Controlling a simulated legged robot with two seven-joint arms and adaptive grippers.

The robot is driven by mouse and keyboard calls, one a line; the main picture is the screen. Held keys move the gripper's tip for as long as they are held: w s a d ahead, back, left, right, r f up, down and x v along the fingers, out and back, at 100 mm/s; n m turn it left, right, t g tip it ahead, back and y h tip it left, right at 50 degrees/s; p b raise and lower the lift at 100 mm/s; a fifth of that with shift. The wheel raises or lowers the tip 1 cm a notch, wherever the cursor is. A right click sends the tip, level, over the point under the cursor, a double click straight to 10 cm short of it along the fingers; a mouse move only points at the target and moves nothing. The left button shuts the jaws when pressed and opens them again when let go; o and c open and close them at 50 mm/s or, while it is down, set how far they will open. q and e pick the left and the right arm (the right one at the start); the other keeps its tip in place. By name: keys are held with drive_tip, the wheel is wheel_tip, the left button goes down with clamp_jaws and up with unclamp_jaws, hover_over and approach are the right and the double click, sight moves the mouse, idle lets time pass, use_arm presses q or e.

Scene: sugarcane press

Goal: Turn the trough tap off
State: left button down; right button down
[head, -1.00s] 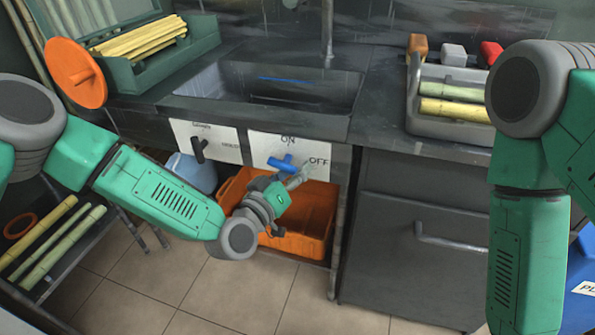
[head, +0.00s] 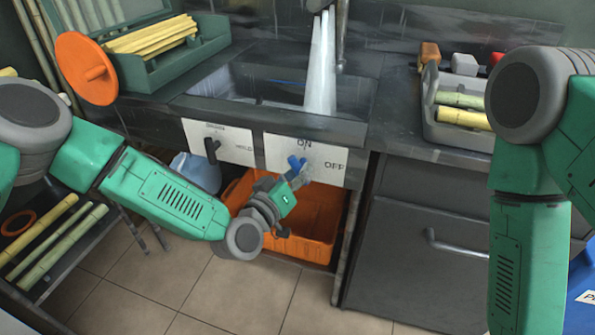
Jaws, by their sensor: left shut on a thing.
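The blue tap handle (head: 294,162) is on a white panel (head: 277,153) marked ON at the top and OFF at the right, on the front of the trough. Its visible end points up, towards ON. My left gripper (head: 301,176) is at the handle and shut on it; the fingers hide part of the handle. A white stream of water (head: 321,72) runs from the spout (head: 341,40) into the trough (head: 215,82). My right gripper is out of view; only my right arm shows.
A black lever (head: 211,147) on a second white panel is just left of the tap. An orange crate (head: 322,240) stands below. A grey cabinet (head: 400,270) is at the right. A grey bin of cane (head: 430,125) sits on the counter.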

use_arm(q)
drive_tip(key=shift+s+d+r, duration=0.1)
drive_tip(key=shift+d+r, duration=0.05)
drive_tip(key=shift+d, duration=0.05)
drive_tip(key=shift+a, duration=0.1)
drive_tip(key=shift+n+b, duration=0.3)
drive_tip(key=shift+n, duration=0.1)
idle(0.4)
drive_tip(key=n+t+b, duration=0.1)
drive_tip(key=n+b, duration=0.1)
drive_tip(key=n, duration=0.2)
drive_tip(key=n+b, duration=0.1)
drive_tip(key=n, duration=0.1)
drive_tip(key=n+t+b, duration=0.1)
drive_tip(key=n, duration=0.1)
drive_tip(key=shift+n+t+y, duration=0.3)
drive_tip(key=shift+n, duration=0.1)
drive_tip(key=shift+r+n+t+b, duration=0.15)
drive_tip(key=shift+n+b, duration=0.2)
drive_tip(key=shift+n, duration=0.45)
drive_tip(key=shift+n+t+b, duration=0.15)
drive_tip(key=shift+n+b, duration=0.15)
drive_tip(key=shift+n, duration=0.5)
